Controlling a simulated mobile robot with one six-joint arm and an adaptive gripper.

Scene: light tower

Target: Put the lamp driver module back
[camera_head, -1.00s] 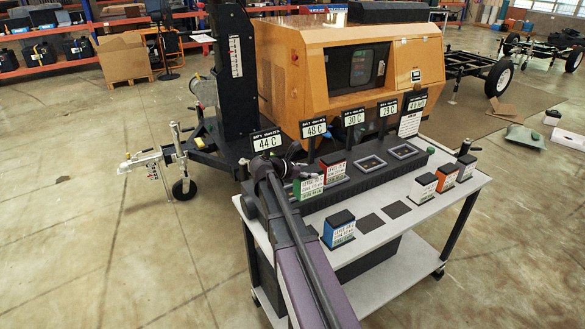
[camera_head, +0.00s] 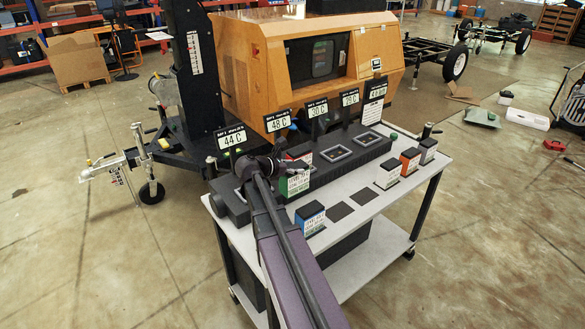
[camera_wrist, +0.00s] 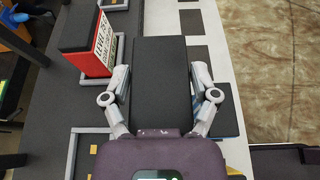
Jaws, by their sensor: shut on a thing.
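My gripper (camera_wrist: 160,98) is shut on a module with a plain black top (camera_wrist: 160,75), one finger on each side. In the head view this is the green-and-white module (camera_head: 294,183), held by the front edge of the dark console (camera_head: 262,203). The arm hides part of it, and whether its base touches anything is unclear. A red-and-white module (camera_wrist: 102,42) sits in a framed console bay just left of the held one; it shows partly in the head view (camera_head: 299,153). A framed bay (camera_wrist: 74,150) at the wrist view's lower left looks empty.
A blue module (camera_head: 311,218) stands on the white cart top close in front. Two bare dark pads (camera_head: 339,211) lie right of it, then white, orange and grey modules. Two empty bays (camera_head: 335,153) are farther along the console. Temperature signs (camera_head: 278,121) rise behind it.

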